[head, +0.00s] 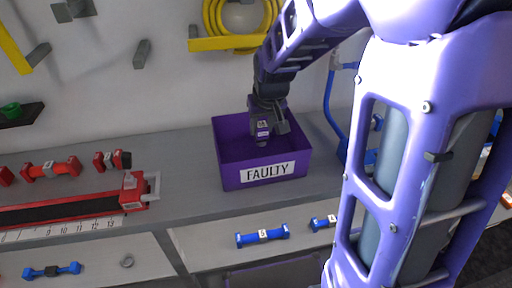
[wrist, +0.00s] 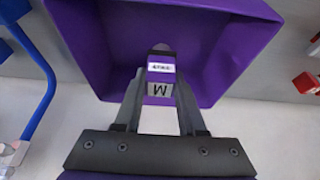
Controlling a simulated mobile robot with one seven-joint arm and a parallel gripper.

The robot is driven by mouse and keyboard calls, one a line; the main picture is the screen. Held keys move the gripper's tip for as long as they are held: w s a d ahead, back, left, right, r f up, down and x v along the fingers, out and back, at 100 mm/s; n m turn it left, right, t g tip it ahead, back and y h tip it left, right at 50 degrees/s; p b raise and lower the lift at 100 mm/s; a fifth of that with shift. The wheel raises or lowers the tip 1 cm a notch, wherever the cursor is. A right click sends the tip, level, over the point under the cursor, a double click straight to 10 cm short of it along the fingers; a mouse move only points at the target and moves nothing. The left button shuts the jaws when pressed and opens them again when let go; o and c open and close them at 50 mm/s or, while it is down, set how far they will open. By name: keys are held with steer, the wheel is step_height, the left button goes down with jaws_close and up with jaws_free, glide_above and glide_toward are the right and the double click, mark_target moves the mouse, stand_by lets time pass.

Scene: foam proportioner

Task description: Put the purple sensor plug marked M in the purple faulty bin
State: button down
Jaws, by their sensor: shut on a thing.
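The purple faulty bin (head: 229,176) stands on the grey bench in the head view, with a white "FAULTY" label on its front. It fills the upper part of the wrist view (wrist: 235,60). My gripper (head: 264,122) points down over the bin's opening. In the wrist view my gripper (wrist: 160,92) is shut on the purple sensor plug (wrist: 159,100), whose label reads M. The plug also shows in the head view (head: 263,132), over the bin's inside. I cannot tell whether it touches the bin's floor.
Blue parts (head: 262,235) lie on the lower shelf in front. A red device with a ruler (head: 75,210) and red parts (head: 50,168) are on the bench at left. A blue pipe (head: 331,105) rises right of the bin.

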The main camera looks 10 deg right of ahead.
mark_target(267, 128)
step_height(267, 128, down, 8)
steer(key=shift+f+b, duration=0.1)
steer(key=shift+b, duration=0.4)
steer(key=shift+f, duration=0.15)
steer(key=shift+c, duration=2.1)
jaws_free()
steer(key=p+v, duration=0.1)
steer(key=v, duration=1.1)
steer(key=shift+p, duration=0.35)
steer(key=shift+w+r, duration=0.1)
steer(key=shift+r, duration=0.15)
